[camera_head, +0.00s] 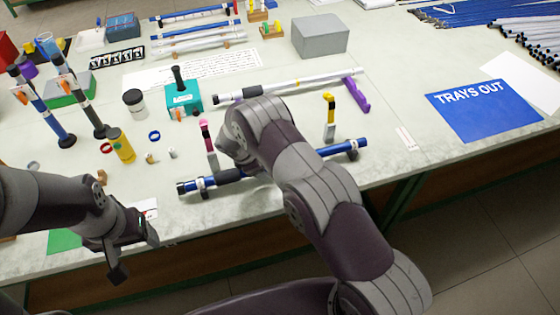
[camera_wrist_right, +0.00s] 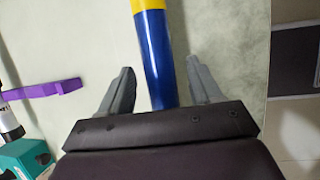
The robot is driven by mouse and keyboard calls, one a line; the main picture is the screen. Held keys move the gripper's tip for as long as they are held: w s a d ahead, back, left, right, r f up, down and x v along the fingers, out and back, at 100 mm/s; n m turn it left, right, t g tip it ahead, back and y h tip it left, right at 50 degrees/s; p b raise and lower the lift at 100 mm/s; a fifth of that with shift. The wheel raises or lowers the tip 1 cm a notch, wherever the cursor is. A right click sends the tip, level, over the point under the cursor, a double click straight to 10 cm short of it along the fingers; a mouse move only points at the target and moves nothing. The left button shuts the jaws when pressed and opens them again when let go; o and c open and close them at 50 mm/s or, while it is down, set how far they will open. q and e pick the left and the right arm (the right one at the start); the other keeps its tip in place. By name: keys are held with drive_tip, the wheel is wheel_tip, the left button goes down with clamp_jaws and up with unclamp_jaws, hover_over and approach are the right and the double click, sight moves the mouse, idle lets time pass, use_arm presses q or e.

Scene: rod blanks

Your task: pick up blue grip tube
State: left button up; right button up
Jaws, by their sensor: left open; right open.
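A blue tube (camera_head: 228,178) with dark end fittings lies near the front edge of the table on low supports. My right arm hides its middle in the head view. In the right wrist view the blue tube (camera_wrist_right: 157,62), with a yellow band at the top, runs between the fingers of my right gripper (camera_wrist_right: 160,72). That gripper is open, with one finger on each side of the tube. My left gripper (camera_head: 133,252) is open and empty at the table's front left edge, apart from the tube.
Behind the tube stand a pink-topped tool (camera_head: 207,137) and a yellow-topped tool (camera_head: 329,115). A white tube (camera_head: 300,86), a purple bracket (camera_head: 357,95) and a teal block (camera_head: 183,98) lie farther back. A yellow bottle (camera_head: 121,146) stands at left.

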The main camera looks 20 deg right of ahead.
drive_tip(key=c, duration=1.2)
drive_tip(key=shift+o, duration=0.2)
drive_tip(key=shift+r, duration=0.1)
drive_tip(key=shift+r, duration=0.25)
drive_tip(key=r, duration=0.1)
drive_tip(key=r+b, duration=0.1)
drive_tip(key=r, duration=0.2)
drive_tip(key=shift+s+d+b, duration=0.25)
drive_tip(key=shift+b, duration=0.1)
drive_tip(key=s+d+r+b, duration=0.2)
drive_tip(key=s+d+r, duration=0.4)
drive_tip(key=s+d, duration=0.1)
drive_tip(key=shift+s+d+r, duration=0.2)
drive_tip(key=shift+s+d, duration=0.15)
drive_tip(key=shift+d, duration=0.05)
drive_tip(key=w+a+f+b, duration=0.1)
drive_tip(key=w+a+f, duration=0.2)
drive_tip(key=f, duration=0.1)
drive_tip(key=w+a+f+b, duration=0.2)
drive_tip(key=w+a+f, duration=0.2)
drive_tip(key=shift+w+a+f, duration=0.2)
drive_tip(key=shift+a, duration=0.1)
drive_tip(key=shift+w+a+f+b, duration=0.3)
drive_tip(key=shift+w+a, duration=0.15)
